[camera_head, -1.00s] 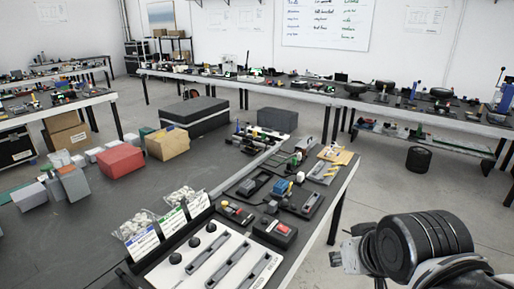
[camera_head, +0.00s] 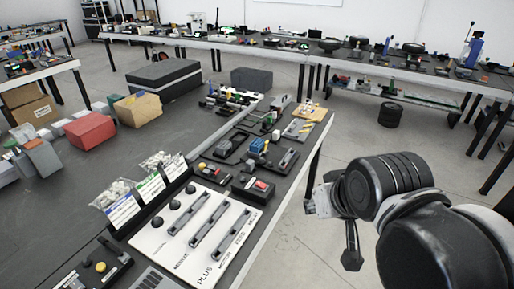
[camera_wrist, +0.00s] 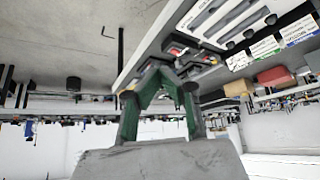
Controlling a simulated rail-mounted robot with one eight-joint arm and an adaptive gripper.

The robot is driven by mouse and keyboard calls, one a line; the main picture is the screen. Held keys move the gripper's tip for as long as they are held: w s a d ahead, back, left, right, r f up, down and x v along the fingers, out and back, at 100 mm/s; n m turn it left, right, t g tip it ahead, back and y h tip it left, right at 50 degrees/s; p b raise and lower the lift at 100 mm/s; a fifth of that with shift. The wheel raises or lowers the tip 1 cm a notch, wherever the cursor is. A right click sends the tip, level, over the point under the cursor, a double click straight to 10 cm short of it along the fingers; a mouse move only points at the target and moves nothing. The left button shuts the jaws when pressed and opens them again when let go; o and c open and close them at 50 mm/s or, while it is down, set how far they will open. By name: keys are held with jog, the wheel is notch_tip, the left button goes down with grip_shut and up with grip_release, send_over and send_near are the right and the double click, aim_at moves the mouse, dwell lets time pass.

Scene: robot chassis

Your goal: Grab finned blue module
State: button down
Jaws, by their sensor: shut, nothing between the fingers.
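The finned blue module (camera_head: 257,145) is a small blue block with ridges on top. It sits among dark parts near the right edge of the workbench in the head view. I cannot pick it out in the wrist view. My gripper (camera_wrist: 160,75) shows in the wrist view with its two dark, green-sided fingers meeting at the tips, shut and empty. In the head view my gripper (camera_head: 351,258) hangs off the bench's right side, over the floor, well apart from the module and nearer the camera.
A white switch panel (camera_head: 155,238) lies at the bench's near edge. A small black box with a red top (camera_head: 254,187) sits between it and the module. Labelled bags (camera_head: 118,205), a red box (camera_head: 90,131) and a black case (camera_head: 163,77) stand farther left. Open floor lies right of the bench.

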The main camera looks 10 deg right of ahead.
jog(key=c, duration=2.4)
grip_release()
jog(key=shift+c, duration=0.2)
jog(key=o, duration=1.9)
